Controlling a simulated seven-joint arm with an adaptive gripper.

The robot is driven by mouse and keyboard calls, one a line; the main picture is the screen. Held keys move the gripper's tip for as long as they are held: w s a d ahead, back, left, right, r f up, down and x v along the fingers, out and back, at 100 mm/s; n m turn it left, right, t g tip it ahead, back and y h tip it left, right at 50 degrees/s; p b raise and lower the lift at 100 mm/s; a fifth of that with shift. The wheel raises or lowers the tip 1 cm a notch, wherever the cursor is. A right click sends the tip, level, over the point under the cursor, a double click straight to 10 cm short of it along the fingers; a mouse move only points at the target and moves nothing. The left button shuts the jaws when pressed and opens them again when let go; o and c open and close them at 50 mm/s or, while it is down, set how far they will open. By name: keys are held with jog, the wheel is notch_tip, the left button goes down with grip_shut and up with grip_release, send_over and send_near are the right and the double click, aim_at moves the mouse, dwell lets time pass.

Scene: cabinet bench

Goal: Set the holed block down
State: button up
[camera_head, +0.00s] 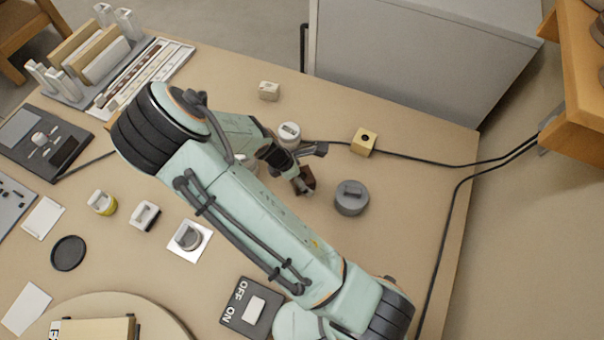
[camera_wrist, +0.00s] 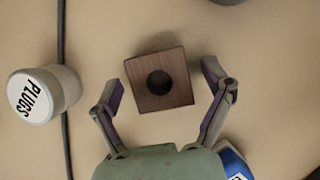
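A dark brown wooden block with a round hole (camera_wrist: 150,61) lies between the two fingers of my gripper (camera_wrist: 162,92) in the wrist view. There is a clear gap on both sides, so the fingers are open and not touching it. In the head view the brown block (camera_head: 308,174) is partly hidden by my gripper (camera_head: 312,169). A lighter yellow-tan block with a dark hole (camera_head: 363,141) stands apart, to the upper right of my gripper.
A white cylinder labelled PLUGS (camera_wrist: 42,94) stands left of my gripper in the wrist view, beside a dark cable (camera_wrist: 63,30). A small beige block (camera_head: 269,91) sits farther back. The right table area is mostly clear.

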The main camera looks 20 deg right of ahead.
jog(key=v, duration=1.2)
jog(key=s+r+m+y, duration=0.2)
jog(key=s+r+m, duration=0.4)
jog(key=s+m, duration=0.2)
jog(key=s+r+m+y, duration=0.3)
jog(key=s+r+m, duration=0.3)
jog(key=s, duration=0.5)
jog(key=m, duration=0.2)
jog(key=shift+a+m, duration=0.35)
jog(key=shift+m, duration=0.05)
